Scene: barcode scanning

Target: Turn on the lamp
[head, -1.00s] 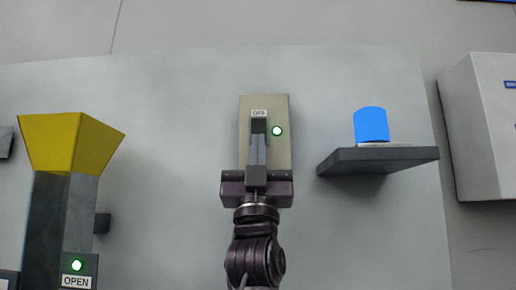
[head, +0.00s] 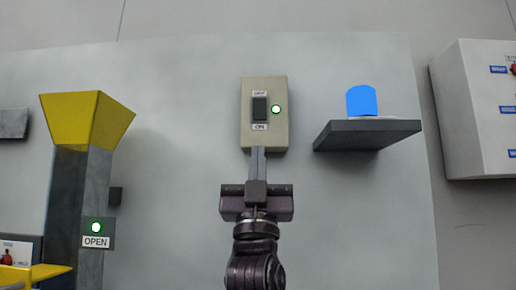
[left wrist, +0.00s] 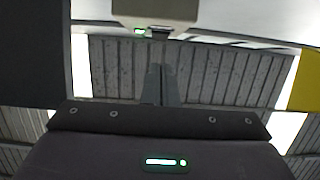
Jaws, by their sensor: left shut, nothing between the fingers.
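A beige switch box (head: 282,128) is on the grey wall panel, with a dark rocker switch (head: 259,107) between two small labels and a lit green light (head: 276,110) beside it. My left gripper (head: 258,150) is shut and empty, pointing up at the box's lower edge, below the switch. I cannot tell whether it touches the box. In the left wrist view the shut fingers (left wrist: 158,72) point toward the underside of the box (left wrist: 155,14). A bright blue round-topped object (head: 362,101), possibly the lamp, stands on the shelf.
A dark shelf (head: 366,134) juts out right of the switch box. A yellow funnel (head: 85,118) on a grey column stands left, with a box marked OPEN (head: 96,242) and a lit green light. A white cabinet (head: 478,105) is at the far right.

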